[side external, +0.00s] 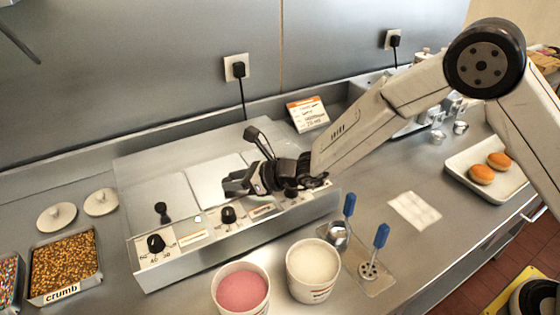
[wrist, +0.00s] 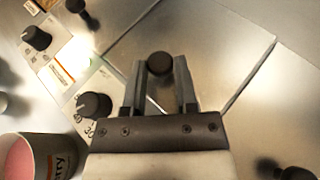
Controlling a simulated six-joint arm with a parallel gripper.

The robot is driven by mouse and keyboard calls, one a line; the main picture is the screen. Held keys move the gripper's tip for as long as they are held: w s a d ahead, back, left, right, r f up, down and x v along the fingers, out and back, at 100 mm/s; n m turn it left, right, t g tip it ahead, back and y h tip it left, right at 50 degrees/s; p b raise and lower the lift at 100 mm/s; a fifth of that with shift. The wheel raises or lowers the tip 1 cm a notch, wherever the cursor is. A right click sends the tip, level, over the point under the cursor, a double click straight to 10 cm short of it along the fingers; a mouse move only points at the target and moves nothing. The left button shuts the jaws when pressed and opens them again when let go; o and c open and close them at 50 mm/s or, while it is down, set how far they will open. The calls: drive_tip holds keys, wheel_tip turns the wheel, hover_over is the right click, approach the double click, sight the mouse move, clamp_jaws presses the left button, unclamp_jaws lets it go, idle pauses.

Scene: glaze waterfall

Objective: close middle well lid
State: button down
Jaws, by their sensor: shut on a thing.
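The steel glaze warmer (side external: 140,258) stands on the counter with a row of lidded wells. The middle well lid (side external: 210,183) is a plain steel panel with a dark round knob (wrist: 159,63). The lid looks flat or nearly flat; whether it is fully seated I cannot tell. My gripper (side external: 235,186) is shut on this knob, with one finger on each side of it in the wrist view (wrist: 160,85). The left lid's black knob (side external: 161,211) stands upright. A dark knob (side external: 252,134) shows tilted behind my gripper.
Black dials (side external: 156,243) line the warmer's front. Pink (side external: 241,288) and cream (side external: 312,268) tubs stand before it, with blue-handled tools (side external: 378,245) beside them. A crumb tray (side external: 65,263) sits left. A doughnut tray (side external: 460,170) is at right.

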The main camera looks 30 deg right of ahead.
drive_tip(key=shift+s, duration=0.45)
drive_tip(key=shift+c, duration=2)
unclamp_jaws()
drive_tip(key=shift+s, duration=0.1)
drive_tip(key=shift+d, duration=0.1)
drive_tip(key=shift+v, duration=3.85)
drive_tip(key=shift+r, duration=0.1)
drive_tip(key=shift+s, duration=0.1)
